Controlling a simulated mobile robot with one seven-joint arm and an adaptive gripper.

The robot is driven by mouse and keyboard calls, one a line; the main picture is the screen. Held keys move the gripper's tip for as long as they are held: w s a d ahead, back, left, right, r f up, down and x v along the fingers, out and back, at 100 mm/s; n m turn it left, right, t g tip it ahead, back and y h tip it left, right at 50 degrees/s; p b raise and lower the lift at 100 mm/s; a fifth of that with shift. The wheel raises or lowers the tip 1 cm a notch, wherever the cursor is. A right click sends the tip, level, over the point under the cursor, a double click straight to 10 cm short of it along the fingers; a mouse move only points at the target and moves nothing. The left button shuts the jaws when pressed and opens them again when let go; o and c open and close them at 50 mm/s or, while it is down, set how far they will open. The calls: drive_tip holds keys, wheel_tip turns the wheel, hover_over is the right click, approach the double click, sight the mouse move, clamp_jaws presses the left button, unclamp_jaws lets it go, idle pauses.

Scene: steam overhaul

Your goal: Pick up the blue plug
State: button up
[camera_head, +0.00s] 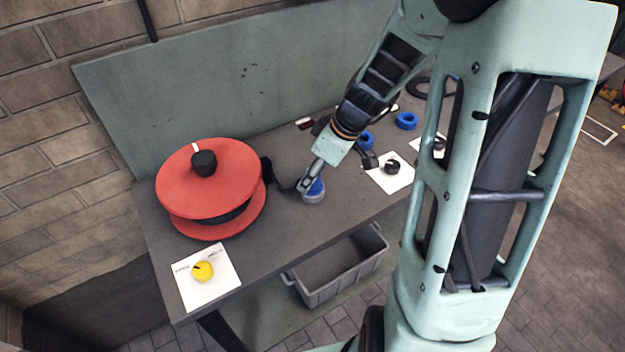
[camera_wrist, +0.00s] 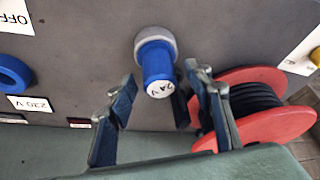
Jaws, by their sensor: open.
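The blue plug (camera_head: 315,188) stands on the grey bench to the right of the red reel. In the wrist view the blue plug (camera_wrist: 157,66) shows its end marked "24 V", with a grey collar at its far end. My gripper (camera_wrist: 160,76) is open, with one finger to the left of the plug and one to the right in the picture. The plug appears between the fingertips, and no grip on it shows. In the head view my gripper (camera_head: 306,182) is at the plug and hides part of it.
The red reel (camera_head: 210,178) stands close to my gripper and also shows in the wrist view (camera_wrist: 262,122). Blue rings (camera_head: 406,121) lie farther back. A yellow knob (camera_head: 203,271) and a dark knob (camera_head: 392,167) sit on white cards. A grey crate (camera_head: 345,281) is below the bench.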

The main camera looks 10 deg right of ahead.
clamp_jaws()
idle(0.3)
